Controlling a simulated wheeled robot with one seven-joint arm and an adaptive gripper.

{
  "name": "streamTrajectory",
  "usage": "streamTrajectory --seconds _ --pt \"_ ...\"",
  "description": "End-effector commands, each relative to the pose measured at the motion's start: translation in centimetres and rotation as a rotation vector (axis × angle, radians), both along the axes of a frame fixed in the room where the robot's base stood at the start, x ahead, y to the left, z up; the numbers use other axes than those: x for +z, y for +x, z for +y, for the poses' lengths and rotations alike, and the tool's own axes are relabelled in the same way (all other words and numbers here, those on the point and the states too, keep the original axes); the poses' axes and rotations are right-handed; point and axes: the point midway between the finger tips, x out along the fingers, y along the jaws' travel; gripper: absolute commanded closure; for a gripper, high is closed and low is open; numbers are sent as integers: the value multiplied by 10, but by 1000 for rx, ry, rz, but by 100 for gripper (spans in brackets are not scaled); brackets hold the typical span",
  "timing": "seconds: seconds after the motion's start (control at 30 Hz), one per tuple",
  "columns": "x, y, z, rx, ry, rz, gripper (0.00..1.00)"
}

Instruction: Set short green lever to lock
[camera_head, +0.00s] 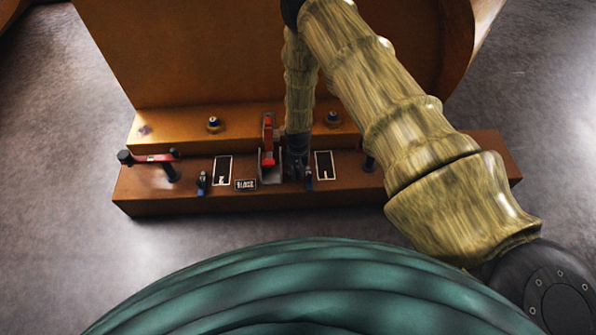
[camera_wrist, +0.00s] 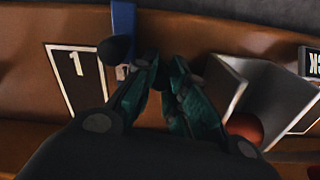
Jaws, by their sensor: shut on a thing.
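No clearly green lever shows in either view. My gripper (camera_head: 297,172) is down at the brown base, just right of the red lever (camera_head: 268,140). In the wrist view its teal-and-black fingers (camera_wrist: 160,78) are closed together at a small lever. That lever shows a blue part (camera_wrist: 123,28) and a dark rounded knob (camera_wrist: 115,48) beside the left finger. The fingers hide the part they hold. A plate marked 1 (camera_wrist: 76,75) lies left of them. A similar small blue lever (camera_head: 202,183) stands farther left in the head view.
The red lever's grey bracket (camera_wrist: 272,92) stands close right of my fingers. A red bar with black ends (camera_head: 150,157) sits at the base's left. A label plate (camera_head: 246,185) and bolts (camera_head: 213,123) are nearby. The big orange casting (camera_head: 270,55) rises behind.

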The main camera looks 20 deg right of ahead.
Motion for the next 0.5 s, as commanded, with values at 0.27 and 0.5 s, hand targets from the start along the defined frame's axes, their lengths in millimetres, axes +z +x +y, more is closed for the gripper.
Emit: streamTrajectory --seconds 0.27,0.5 --pt "0 2 -2 -1 -2 -4 74" --pt "1 1 -1 -1 -1 -2 74"
